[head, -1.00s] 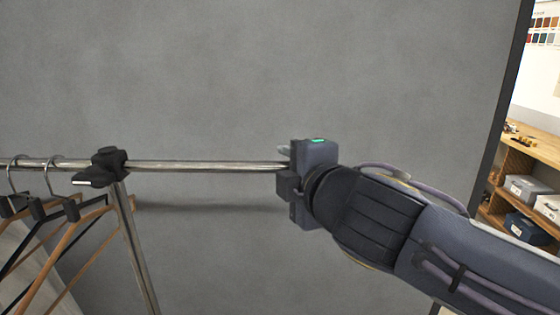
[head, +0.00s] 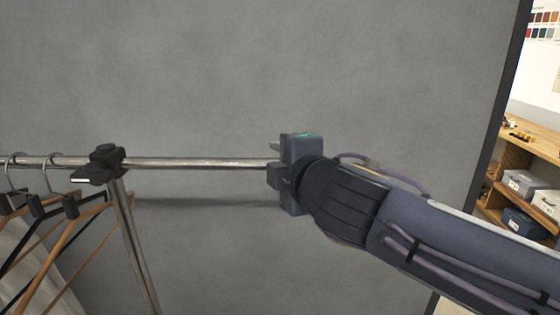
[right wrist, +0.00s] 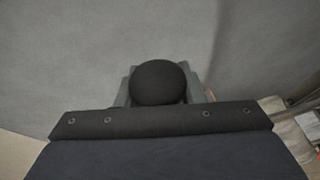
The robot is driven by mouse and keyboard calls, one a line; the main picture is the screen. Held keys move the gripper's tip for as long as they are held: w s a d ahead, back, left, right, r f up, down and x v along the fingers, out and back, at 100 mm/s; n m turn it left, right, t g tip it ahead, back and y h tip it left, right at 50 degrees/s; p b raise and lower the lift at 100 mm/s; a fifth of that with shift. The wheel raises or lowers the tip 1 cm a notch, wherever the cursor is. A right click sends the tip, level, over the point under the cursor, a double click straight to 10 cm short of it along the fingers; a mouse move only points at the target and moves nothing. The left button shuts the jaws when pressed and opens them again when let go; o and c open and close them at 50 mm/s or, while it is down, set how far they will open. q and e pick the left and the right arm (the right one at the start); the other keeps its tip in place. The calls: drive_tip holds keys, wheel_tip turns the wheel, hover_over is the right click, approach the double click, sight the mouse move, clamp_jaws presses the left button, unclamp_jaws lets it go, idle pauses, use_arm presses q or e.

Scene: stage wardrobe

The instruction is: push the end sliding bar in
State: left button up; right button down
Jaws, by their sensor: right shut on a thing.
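The end sliding bar (head: 195,164) is a thin shiny metal tube. It sticks out to the right from the black clamp joint (head: 107,158) at the top of the rack's upright (head: 135,245). My right gripper (head: 277,163) is shut on the bar's outer end, which it mostly hides. In the right wrist view a round black end knob (right wrist: 160,83) sits in the middle, between the grey fingers. My left gripper is not in view.
Several hangers (head: 50,225) hang from the rail left of the clamp joint. A grey wall panel (head: 300,70) stands behind. Shelves with boxes (head: 525,184) are at the far right. The space below the bar looks clear.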

sight(156, 165)
drive_tip(key=a+b, duration=0.3)
drive_tip(key=a, duration=0.6)
drive_tip(key=shift+s+a+f, duration=0.1)
drive_tip(key=shift+f, duration=0.05)
drive_tip(key=a+p, duration=0.1)
drive_tip(key=a, duration=1.1)
drive_tip(key=c, duration=1.3)
unclamp_jaws()
drive_tip(key=shift+s, duration=0.1)
drive_tip(key=b+v, duration=0.1)
drive_tip(key=v, duration=0.5)
drive_tip(key=shift+s+d+b, duration=0.1)
drive_tip(key=shift+s+b, duration=0.05)
drive_tip(key=shift+b, duration=0.25)
drive_tip(key=shift+s+d+r, duration=0.2)
drive_tip(key=shift+s+r, duration=0.1)
drive_tip(key=shift+s, duration=0.25)
